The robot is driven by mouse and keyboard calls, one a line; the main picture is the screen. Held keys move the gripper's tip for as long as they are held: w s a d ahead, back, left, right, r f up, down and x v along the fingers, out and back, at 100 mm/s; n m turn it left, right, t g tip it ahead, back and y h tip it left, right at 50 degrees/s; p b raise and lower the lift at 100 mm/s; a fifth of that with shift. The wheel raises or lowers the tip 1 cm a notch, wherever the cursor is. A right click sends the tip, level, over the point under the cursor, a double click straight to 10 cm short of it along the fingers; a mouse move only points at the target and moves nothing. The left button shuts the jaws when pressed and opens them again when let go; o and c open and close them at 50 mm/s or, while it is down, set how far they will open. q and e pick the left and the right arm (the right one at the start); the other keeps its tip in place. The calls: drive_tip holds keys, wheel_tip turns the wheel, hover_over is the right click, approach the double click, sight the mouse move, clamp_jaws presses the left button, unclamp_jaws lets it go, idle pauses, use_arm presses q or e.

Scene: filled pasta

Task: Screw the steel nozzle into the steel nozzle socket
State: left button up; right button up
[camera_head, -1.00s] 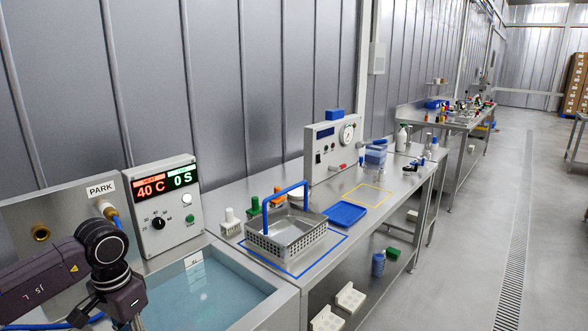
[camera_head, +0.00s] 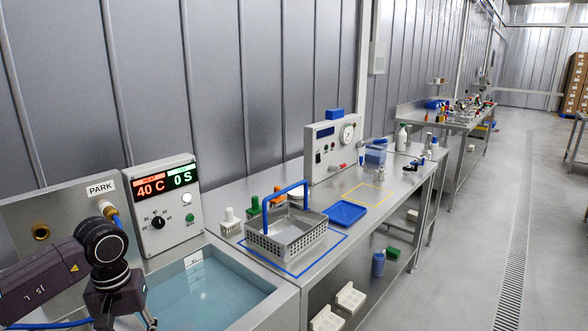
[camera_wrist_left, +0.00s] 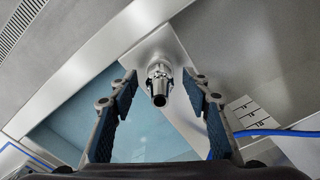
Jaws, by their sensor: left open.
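A steel nozzle-shaped part (camera_wrist_left: 158,82) with a dark round opening shows in the left wrist view, pointing towards the camera at a flat steel panel. I cannot tell whether it is the nozzle alone or the nozzle and its socket together. My left gripper (camera_wrist_left: 160,74) is open, with one blue-padded finger on each side of this part and visible gaps between. In the head view my left gripper (camera_head: 128,319) is at the bottom left, beside the water basin, its fingers partly cut off by the frame edge. My right gripper is not in view.
A water basin (camera_head: 262,293) lies beside my left arm. Behind it stand a control box (camera_head: 160,235) reading 40 C and 0 S and a PARK panel (camera_head: 62,205). A wire basket (camera_head: 286,243) and blue tray (camera_head: 345,213) are on the bench. A blue hose (camera_wrist_left: 275,132) runs right of the fingers.

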use_arm(q)
drive_tip(key=n, duration=1.5)
drive_tip(key=shift+n+p, duration=0.3)
drive_tip(key=shift+p, duration=0.05)
drive_tip(key=n, duration=0.4)
drive_tip(key=shift+n, duration=0.4)
drive_tip(key=shift+c, duration=0.6)
